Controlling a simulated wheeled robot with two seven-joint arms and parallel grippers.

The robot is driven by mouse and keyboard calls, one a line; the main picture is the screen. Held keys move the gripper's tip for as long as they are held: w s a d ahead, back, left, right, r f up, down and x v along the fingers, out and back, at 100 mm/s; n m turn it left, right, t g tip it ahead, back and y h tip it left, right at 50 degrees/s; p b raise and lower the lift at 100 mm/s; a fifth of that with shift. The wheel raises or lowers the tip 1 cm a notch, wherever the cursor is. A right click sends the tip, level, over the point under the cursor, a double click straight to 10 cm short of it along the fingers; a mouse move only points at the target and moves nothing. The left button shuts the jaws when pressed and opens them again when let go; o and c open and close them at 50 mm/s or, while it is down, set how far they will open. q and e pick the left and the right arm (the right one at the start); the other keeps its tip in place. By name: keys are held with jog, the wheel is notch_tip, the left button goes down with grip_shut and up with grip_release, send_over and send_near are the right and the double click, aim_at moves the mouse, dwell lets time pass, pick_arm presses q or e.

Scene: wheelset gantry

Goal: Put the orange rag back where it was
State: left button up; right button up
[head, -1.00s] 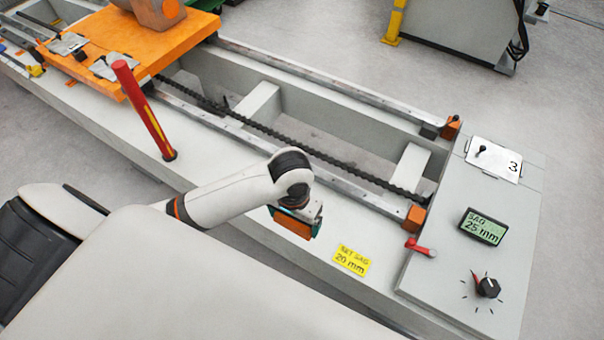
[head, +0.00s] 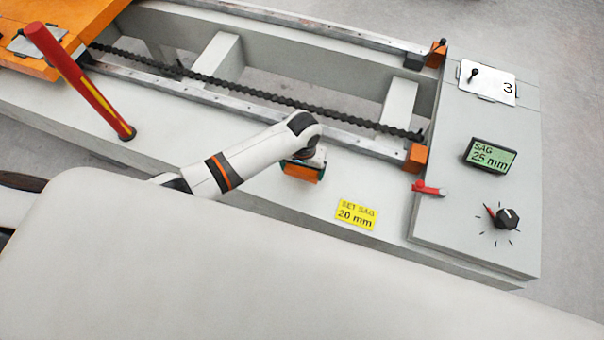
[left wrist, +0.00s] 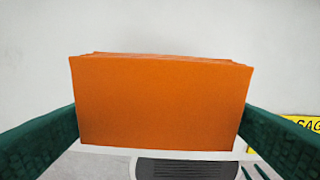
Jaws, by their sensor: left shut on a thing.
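The orange rag (left wrist: 160,100) fills the middle of the left wrist view as a folded block between two green fingers. In the head view the rag (head: 301,172) shows as a small orange patch under my left wrist. My left gripper (head: 304,176) is shut on it, over the grey front ledge of the gantry, left of the yellow "SET SAG 20 mm" label (head: 357,214). I cannot tell whether the rag touches the ledge. My right gripper is not in view.
A red and yellow post (head: 85,85) stands on the ledge at the left. A chain (head: 250,97) runs between the rails behind my arm. The control panel at the right has a red lever (head: 430,188), a display reading 25 mm (head: 490,155) and a black knob (head: 507,218).

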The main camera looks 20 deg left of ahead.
aim_at(302, 174)
pick_arm(q)
notch_tip(302, 174, down, 4)
jog(key=shift+r+b, duration=0.25)
jog(key=shift+b, duration=0.15)
jog(key=shift+f, duration=0.1)
jog(key=o, duration=0.8)
notch_tip(302, 174, up, 12)
jog(key=p, duration=0.2)
jog(key=shift+w+p, duration=0.1)
jog(key=shift+p, duration=0.2)
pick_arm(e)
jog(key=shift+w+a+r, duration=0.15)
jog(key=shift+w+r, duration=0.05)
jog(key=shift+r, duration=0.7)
